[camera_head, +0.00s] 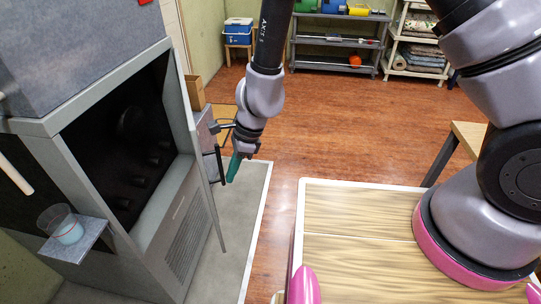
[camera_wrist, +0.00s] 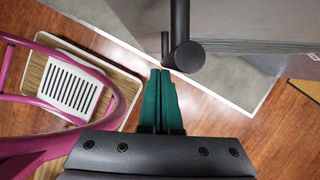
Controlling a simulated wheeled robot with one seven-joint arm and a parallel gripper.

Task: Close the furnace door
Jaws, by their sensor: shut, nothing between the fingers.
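The grey furnace (camera_head: 178,243) stands at the left in the head view, its dark interior open to view. Its door (camera_head: 199,150) stands open at the furnace's right side, seen nearly edge-on. A dark bar handle (camera_head: 219,163) is on the door's outer side. My gripper (camera_head: 231,178) is shut and empty, its green fingers pointing down just right of the handle. In the wrist view, the shut fingertips (camera_wrist: 160,72) are close to the end of the black handle (camera_wrist: 186,55), with the grey door (camera_wrist: 260,20) beyond. Whether they touch it I cannot tell.
A small shelf (camera_head: 72,240) with a cup (camera_head: 66,226) juts from the furnace front. A wooden table (camera_head: 468,137) stands at the right. Storage shelves (camera_head: 340,42) line the back. The reddish floor (camera_head: 330,120) between is clear.

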